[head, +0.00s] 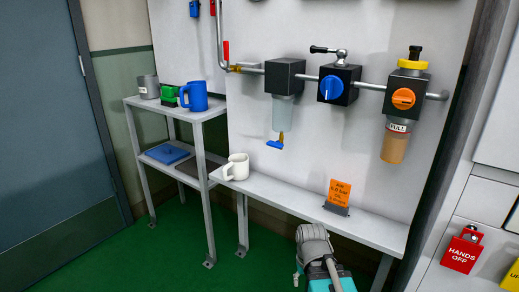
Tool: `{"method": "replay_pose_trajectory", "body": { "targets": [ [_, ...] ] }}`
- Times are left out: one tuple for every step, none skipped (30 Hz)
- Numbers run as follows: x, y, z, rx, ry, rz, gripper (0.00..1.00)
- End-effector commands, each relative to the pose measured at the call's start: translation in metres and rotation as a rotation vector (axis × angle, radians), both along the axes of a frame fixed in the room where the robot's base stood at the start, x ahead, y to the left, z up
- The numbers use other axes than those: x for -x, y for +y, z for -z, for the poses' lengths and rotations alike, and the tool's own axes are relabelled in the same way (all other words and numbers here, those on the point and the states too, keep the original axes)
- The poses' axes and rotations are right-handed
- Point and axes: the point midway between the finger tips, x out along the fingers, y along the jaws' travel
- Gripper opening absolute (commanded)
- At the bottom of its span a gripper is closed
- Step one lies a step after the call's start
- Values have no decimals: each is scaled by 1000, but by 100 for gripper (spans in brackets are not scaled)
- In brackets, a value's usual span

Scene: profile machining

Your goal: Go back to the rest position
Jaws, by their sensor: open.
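My gripper is not visible in the head view; no fingertips show anywhere in it. I cannot tell from this picture where it is or whether anything is near it. The task names no object. A white mug (236,167) stands on the left end of the long grey wall shelf (290,200). A blue mug (195,97) stands on the top of a grey side rack (212,110), beside a green item (169,94) and a grey cup (148,87).
On the wall, a pipe carries a grey-bowled unit (285,80), a blue-knob valve (335,86) and an orange-knob unit (404,100) above the shelf. An orange sign (340,191) stands on the shelf. A red HANDS OFF lock (463,250) is at right. Green floor (180,250) is open at left.

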Motion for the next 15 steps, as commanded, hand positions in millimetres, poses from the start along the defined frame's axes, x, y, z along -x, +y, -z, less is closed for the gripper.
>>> {"method": "replay_pose_trajectory", "body": {
  "targets": [
    [0,0,-15,0,0,0,58],
    [0,0,-20,0,0,0,58],
    [0,0,-27,0,0,0,58],
    [0,0,-32,0,0,0,58],
    [0,0,-38,0,0,0,58],
    [0,0,-45,0,0,0,58],
    [0,0,-51,0,0,0,58],
    [0,0,-56,0,0,0,58],
    [0,0,-63,0,0,0,58],
    [0,0,-68,0,0,0,58],
    [0,0,-73,0,0,0,58],
    [0,0,-81,0,0,0,58],
    [0,0,-86,0,0,0,58],
    [0,0,-91,0,0,0,58],
    [0,0,-98,0,0,0,58]
  ]
}}
